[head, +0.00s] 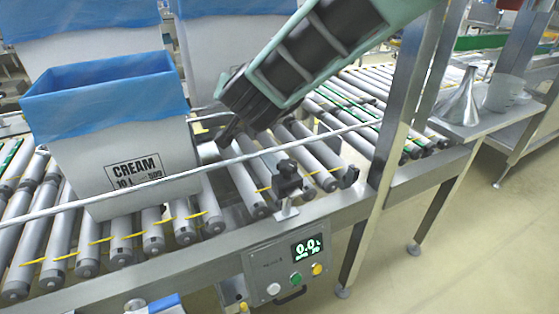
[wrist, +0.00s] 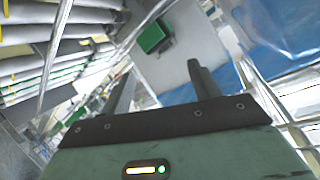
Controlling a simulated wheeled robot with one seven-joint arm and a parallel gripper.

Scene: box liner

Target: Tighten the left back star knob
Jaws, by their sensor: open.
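My gripper (head: 227,131) reaches in from the upper right in the head view, just right of the cream box (head: 150,165). In the wrist view its two dark fingers (wrist: 161,72) stand apart with nothing between them. A black star knob (head: 288,178) sits on a bracket at the near guide rail (head: 245,157), in front of and to the right of my gripper, apart from it. I cannot make out the left back star knob; the boxes and my arm cover much of the far side. No knob is clear in the wrist view.
The cream box has a blue liner (head: 105,88) and stands on the rollers (head: 240,188). More lined boxes (head: 205,45) stand behind it. A steel post (head: 400,110) rises at the right. A control box (head: 285,268) hangs below the front edge. A funnel (head: 460,100) stands on the side shelf.

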